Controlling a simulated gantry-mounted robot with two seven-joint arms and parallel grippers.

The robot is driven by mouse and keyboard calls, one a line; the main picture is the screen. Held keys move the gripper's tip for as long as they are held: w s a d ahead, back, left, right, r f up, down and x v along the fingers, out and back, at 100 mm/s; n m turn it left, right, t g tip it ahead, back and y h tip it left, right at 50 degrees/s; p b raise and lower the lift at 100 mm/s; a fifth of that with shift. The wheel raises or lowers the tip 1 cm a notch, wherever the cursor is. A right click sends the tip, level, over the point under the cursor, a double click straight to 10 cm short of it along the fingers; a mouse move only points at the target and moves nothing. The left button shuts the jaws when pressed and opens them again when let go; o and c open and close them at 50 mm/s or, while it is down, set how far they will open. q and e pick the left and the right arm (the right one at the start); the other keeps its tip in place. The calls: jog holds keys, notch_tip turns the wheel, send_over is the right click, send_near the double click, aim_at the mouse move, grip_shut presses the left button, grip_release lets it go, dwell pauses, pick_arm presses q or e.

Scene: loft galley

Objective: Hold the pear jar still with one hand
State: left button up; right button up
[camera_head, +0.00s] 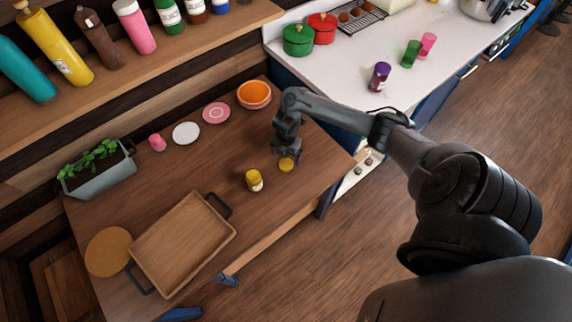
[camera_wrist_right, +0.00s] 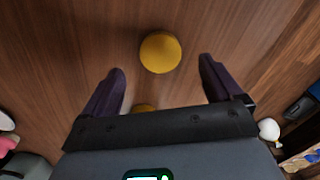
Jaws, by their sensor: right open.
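A small yellow jar (camera_head: 254,180) with a pale label, probably the pear jar, stands on the brown wooden table. A flat yellow round piece (camera_head: 286,164) lies to its right. My right gripper (camera_head: 287,153) points down just above and behind the round piece, apart from the jar. In the right wrist view the open fingers (camera_wrist_right: 163,82) have nothing between them. A yellow round top (camera_wrist_right: 160,52) shows beyond the fingertips, and a second yellow shape (camera_wrist_right: 143,107) is mostly hidden by the gripper body. My left gripper is out of view.
A wooden tray (camera_head: 183,243) with dark handles and a round board (camera_head: 108,251) lie at the left. An orange bowl (camera_head: 254,94), pink saucer (camera_head: 216,112), white saucer (camera_head: 186,133) and planter (camera_head: 100,172) line the back. The table's front edge is near the jar.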

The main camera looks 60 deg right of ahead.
aim_at(286, 164)
jog(key=shift+f, duration=0.15)
notch_tip(286, 164, down, 4)
jog(key=shift+a+b, duration=0.15)
jog(key=shift+b, duration=0.4)
jog(key=shift+f, duration=0.45)
jog(key=c, duration=1.1)
